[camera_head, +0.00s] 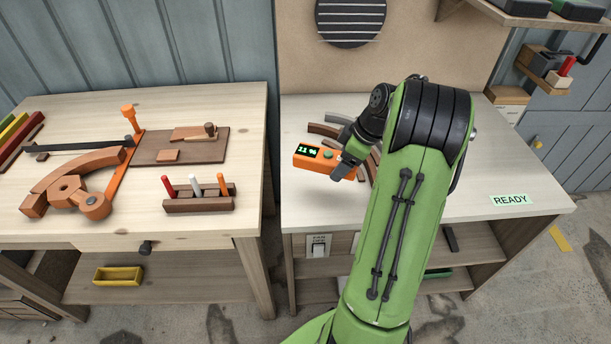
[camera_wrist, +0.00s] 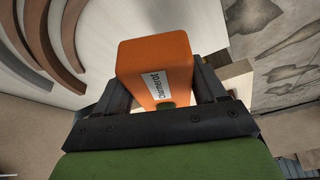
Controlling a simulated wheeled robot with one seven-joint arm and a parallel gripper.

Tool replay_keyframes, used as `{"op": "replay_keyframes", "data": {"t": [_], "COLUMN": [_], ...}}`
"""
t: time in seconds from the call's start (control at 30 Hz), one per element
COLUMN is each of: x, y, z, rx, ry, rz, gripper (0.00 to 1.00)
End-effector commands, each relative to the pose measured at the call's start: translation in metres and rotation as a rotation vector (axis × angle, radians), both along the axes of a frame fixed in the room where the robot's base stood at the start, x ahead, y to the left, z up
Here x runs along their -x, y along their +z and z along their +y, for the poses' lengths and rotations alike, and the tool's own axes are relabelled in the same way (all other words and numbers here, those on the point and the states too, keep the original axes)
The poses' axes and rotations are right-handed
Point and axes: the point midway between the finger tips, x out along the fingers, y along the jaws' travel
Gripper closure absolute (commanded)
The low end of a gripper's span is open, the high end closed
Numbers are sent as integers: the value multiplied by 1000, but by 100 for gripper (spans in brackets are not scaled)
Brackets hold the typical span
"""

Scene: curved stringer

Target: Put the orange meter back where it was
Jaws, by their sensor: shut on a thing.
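The orange meter (camera_head: 318,158) is a small orange box with a dark display reading "11 %" and a green button. My gripper (camera_head: 345,168) is shut on it near its right end and appears to hold it above the pale right-hand bench. In the wrist view the meter (camera_wrist: 155,68) sits between the two dark fingers of my gripper (camera_wrist: 165,95), with a white label reading "Cument" or similar on one face. Its far underside is hidden.
Curved wooden strips (camera_head: 325,130) lie on the right bench (camera_head: 450,200) behind the meter, partly hidden by my arm. A green "READY" label (camera_head: 509,200) is at the bench's right. The left bench (camera_head: 120,222) holds a clamp, wooden parts and a marker rack (camera_head: 200,203). The right bench's front left is clear.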

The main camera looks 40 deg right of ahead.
Motion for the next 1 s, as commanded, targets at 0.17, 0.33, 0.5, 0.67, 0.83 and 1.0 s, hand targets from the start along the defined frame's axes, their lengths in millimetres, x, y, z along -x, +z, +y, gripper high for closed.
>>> {"op": "replay_keyframes", "data": {"t": [0.17, 0.33, 0.5, 0.67, 0.83, 1.0], "x": [2, 1, 2, 2, 1, 2], "y": [-21, -57, -90, -101, -101, -103], "z": [0, 0, 0, 0, 0, 0], "rx": [-2, -3, -2, 2, 1, 0], "ry": [-1, 0, 0, 1, 0, -1], "rz": [3, 2, 3, 0, -1, 1], "gripper": [60, 60, 60, 60, 60, 17]}}
